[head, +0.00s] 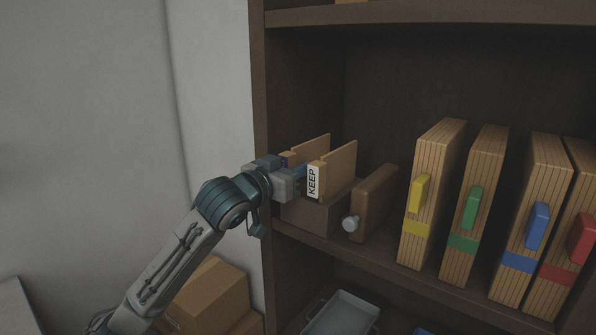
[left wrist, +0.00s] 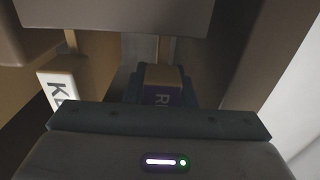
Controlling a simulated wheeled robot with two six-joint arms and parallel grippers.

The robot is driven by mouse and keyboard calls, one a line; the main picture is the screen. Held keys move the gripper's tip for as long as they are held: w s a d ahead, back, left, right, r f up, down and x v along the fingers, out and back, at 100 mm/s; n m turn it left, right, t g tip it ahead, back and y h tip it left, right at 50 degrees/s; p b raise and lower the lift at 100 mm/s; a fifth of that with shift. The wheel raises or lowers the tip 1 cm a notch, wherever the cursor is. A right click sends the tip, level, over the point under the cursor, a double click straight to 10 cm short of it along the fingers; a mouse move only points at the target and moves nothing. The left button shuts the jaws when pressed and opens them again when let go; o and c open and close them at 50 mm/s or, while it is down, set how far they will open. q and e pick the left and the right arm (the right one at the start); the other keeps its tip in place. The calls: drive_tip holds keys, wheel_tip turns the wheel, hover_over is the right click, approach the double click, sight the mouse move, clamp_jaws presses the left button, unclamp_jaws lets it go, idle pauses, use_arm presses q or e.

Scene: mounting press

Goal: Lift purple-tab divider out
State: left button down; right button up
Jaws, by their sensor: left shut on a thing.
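The purple-tab divider (head: 284,160) is a thin tan board at the left end of the shelf, mostly hidden behind my left gripper (head: 293,178). In the left wrist view its purple tab (left wrist: 162,97) shows partly covered letters and sits between the two fingers. My left gripper is shut on this tab. A second tan divider (head: 340,160) with a white KEEP tab (head: 313,181) stands just to the right; the tab also shows in the left wrist view (left wrist: 60,92). Both dividers stand at a brown holder (head: 318,214). My right gripper is not in view.
A brown upright block with a round knob (head: 372,205) stands right of the holder. Several striped wooden files, such as the yellow-tab one (head: 425,200), stand farther right. The shelf's side panel (head: 262,120) is close on the left. A grey tray (head: 342,315) is below.

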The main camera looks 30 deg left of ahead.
use_arm(q)
wheel_tip(320, 180, up, 8)
drive_tip(key=shift+f+b, duration=0.2)
drive_tip(key=shift+b, duration=0.45)
drive_tip(key=shift+r, duration=1.05)
